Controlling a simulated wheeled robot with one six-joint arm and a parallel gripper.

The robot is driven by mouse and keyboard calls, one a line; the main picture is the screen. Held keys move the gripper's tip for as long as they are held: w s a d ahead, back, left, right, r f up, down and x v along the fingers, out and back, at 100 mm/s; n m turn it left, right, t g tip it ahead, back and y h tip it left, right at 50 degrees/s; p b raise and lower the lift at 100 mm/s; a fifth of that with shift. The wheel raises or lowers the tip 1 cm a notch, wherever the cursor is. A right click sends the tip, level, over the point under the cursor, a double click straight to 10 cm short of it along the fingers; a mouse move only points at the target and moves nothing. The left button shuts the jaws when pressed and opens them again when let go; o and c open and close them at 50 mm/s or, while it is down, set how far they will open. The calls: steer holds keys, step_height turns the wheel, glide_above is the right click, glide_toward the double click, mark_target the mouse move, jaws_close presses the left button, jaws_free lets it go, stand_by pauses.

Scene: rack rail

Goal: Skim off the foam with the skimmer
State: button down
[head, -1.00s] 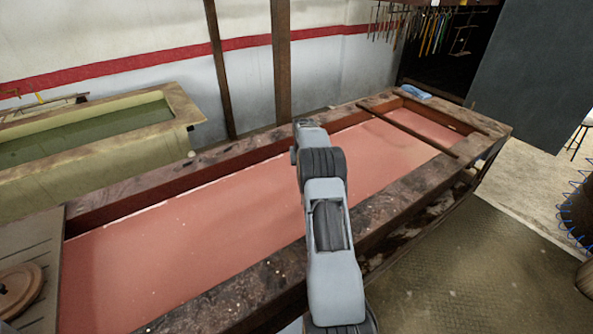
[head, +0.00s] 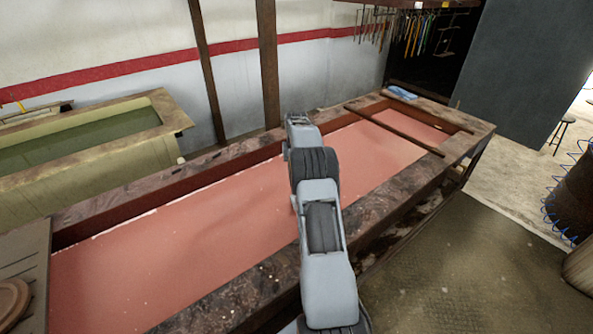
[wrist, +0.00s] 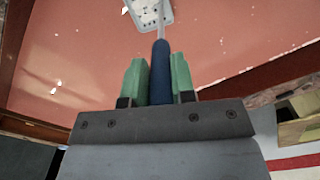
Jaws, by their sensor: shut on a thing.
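My gripper (wrist: 159,62) is shut on the dark blue handle (wrist: 160,82) of the skimmer, with one green finger on each side. The skimmer's pale perforated head (wrist: 152,12) shows at the top of the wrist view, cut off by the picture edge, over the red liquid. I cannot tell whether it touches the surface. The long vat (head: 228,312) holds red liquid (head: 190,250). White foam specks (wrist: 55,88) float on the liquid, and a thin pale line runs along the vat's far wall. In the head view my arm hides the gripper and skimmer.
Two wooden bars (head: 400,130) lie across the vat's far right end, with a blue cloth (head: 400,92) on the rim. Boards (head: 22,275) cover the left end. A second vat (head: 90,180) with green liquid stands behind. Open floor (head: 460,270) lies at right.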

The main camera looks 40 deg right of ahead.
steer(key=shift+r, duration=5.4)
steer(key=s+b, duration=2.1)
steer(key=s, duration=1.6)
steer(key=shift+s, duration=0.1)
